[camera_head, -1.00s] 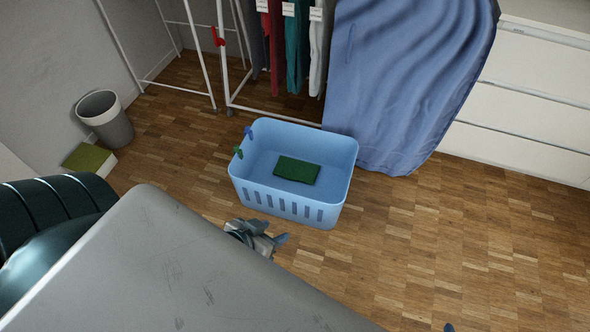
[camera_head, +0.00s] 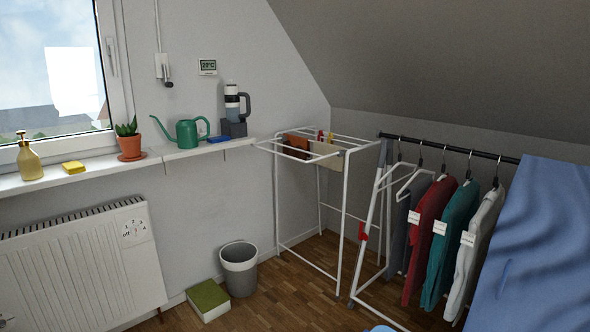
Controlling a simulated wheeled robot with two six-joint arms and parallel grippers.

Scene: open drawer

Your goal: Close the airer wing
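The white airer (camera_head: 340,215) stands in the corner right of the window shelf. Its top rails (camera_head: 327,141) lie level, with a brown cloth (camera_head: 297,146) and a pale cloth (camera_head: 334,157) over them. A white tube frame (camera_head: 372,240) with a red clip (camera_head: 363,232) stands tilted in front of the clothes rail; it may be the airer's wing, but I cannot tell how it joins. Neither gripper is in view.
Clothes hang on a dark rail (camera_head: 457,147) at the right, beside a blue sheet (camera_head: 535,250). A grey bin (camera_head: 239,270) and a green-topped box (camera_head: 208,300) stand on the floor by the radiator (camera_head: 82,265). A shelf (camera_head: 90,178) holds a watering can (camera_head: 185,133).

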